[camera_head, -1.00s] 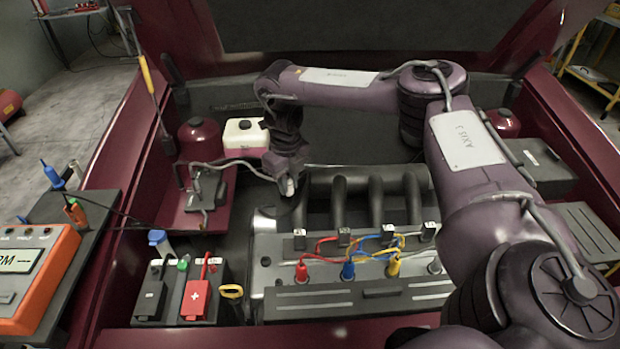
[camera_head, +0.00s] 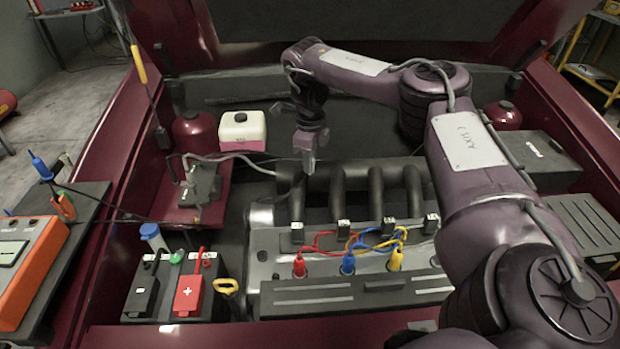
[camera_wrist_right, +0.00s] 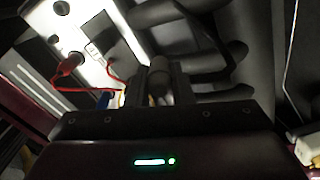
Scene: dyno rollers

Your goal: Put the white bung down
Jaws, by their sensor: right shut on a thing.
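My right gripper (camera_head: 308,166) points down over the left end of the dark intake manifold (camera_head: 340,190). It is shut on a small cylindrical piece, the bung (camera_wrist_right: 158,82), which looks dull grey in shadow in the right wrist view. In the head view the bung is too small and too covered by the fingers to make out clearly. The held piece appears clear of the manifold, but I cannot tell by how much. My left gripper is not in view.
A grey hose (camera_head: 240,157) curves from a bracket on the left toward the manifold. A white-and-pink reservoir (camera_head: 243,130) stands behind it. The engine cover (camera_head: 350,297) with coloured leads and a battery (camera_head: 150,297) lie in front. An orange meter (camera_head: 30,262) sits far left.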

